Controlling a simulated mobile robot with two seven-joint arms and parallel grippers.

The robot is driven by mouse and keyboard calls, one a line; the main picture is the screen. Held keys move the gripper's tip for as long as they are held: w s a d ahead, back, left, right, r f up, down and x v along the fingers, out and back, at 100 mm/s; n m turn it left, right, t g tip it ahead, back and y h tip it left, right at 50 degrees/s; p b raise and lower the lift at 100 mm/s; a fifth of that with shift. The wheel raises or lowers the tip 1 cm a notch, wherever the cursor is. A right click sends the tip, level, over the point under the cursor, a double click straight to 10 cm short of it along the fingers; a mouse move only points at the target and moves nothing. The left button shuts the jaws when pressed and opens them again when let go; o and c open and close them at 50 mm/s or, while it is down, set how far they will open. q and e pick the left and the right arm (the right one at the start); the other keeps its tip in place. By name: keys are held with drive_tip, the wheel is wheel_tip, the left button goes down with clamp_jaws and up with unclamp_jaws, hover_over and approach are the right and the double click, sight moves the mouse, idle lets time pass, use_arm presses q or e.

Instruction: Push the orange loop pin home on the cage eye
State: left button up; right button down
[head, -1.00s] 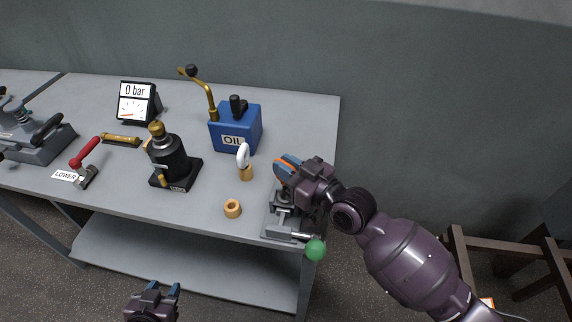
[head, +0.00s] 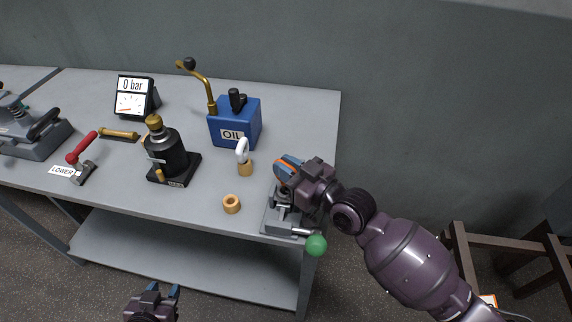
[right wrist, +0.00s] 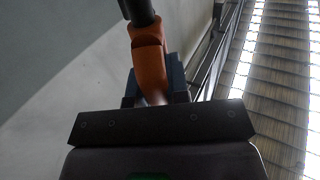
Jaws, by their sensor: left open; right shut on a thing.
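The orange loop pin (head: 281,174) is held in my right gripper (head: 289,172) above the right end of the bench. In the right wrist view the orange loop (right wrist: 150,62) sits between the blue fingertips, against a dark rod-like part. My right gripper is shut on it. Below it stands a grey device (head: 276,219) with a green-knobbed lever, partly hidden by my right gripper and wrist. I cannot make out the cage eye, or whether the pin is in it. My left gripper (head: 165,289) is open and empty, low in front of the bench.
A brown wooden frame (head: 500,242) is at right.

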drive_tip(key=shift+f, duration=0.3)
drive_tip(key=c, duration=1)
unclamp_jaws()
drive_tip(key=shift+f, duration=0.1)
drive_tip(key=shift+c, duration=0.2)
drive_tip(key=shift+s+d+f, duration=0.15)
drive_tip(key=shift+s+d, duration=0.15)
drive_tip(key=v, duration=1)
drive_tip(key=shift+r+b, duration=0.35)
drive_tip(key=shift+b, duration=0.05)
drive_tip(key=shift+w+a, duration=0.1)
